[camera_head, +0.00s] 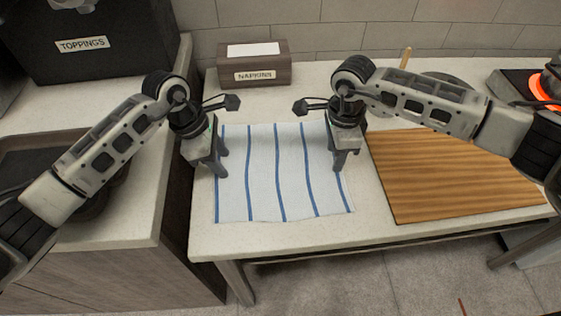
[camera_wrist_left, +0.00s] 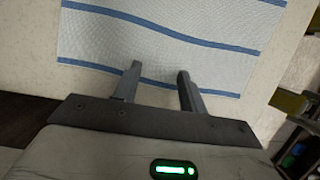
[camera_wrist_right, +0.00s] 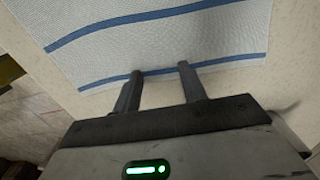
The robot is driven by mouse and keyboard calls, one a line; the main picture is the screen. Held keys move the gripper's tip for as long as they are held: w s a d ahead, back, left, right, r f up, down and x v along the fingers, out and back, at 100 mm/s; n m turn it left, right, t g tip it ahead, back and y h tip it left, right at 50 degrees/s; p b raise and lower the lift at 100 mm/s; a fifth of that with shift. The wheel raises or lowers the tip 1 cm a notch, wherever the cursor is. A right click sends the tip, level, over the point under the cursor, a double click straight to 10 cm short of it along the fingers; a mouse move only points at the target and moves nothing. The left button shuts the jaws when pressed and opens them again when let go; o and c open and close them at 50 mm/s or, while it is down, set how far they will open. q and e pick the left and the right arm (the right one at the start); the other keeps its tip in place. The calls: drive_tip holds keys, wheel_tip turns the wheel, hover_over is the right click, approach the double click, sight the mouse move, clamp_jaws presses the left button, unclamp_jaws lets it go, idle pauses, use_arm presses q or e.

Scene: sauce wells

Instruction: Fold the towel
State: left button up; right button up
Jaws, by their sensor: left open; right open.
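A white towel with blue stripes (camera_head: 264,185) lies flat and spread out on the pale counter. My left gripper (camera_head: 220,172) is open over the towel's left edge. In the left wrist view its fingers (camera_wrist_left: 157,85) straddle the blue stripe near that edge, with nothing seen between them. My right gripper (camera_head: 346,166) is open over the towel's right edge. In the right wrist view its fingers (camera_wrist_right: 160,82) reach over the edge stripe of the towel (camera_wrist_right: 150,40). I cannot tell whether the fingertips touch the cloth.
A striped wooden board (camera_head: 440,180) lies right of the towel. A napkin box (camera_head: 254,66) stands behind it, and a black toppings bin (camera_head: 85,40) stands at the back left. A glowing orange burner (camera_head: 543,90) is at the far right. The counter's front strip (camera_head: 290,240) is clear.

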use_arm(q)
drive_tip(key=shift+f+b, duration=0.25)
drive_tip(key=shift+b, duration=0.05)
use_arm(e)
drive_tip(key=shift+f, duration=0.25)
use_arm(q)
drive_tip(key=shift+r, duration=0.15)
drive_tip(key=shift+c, duration=1.1)
use_arm(e)
drive_tip(key=shift+r, duration=0.15)
drive_tip(key=shift+c, duration=1.1)
use_arm(q)
clamp_jaws()
use_arm(e)
clamp_jaws()
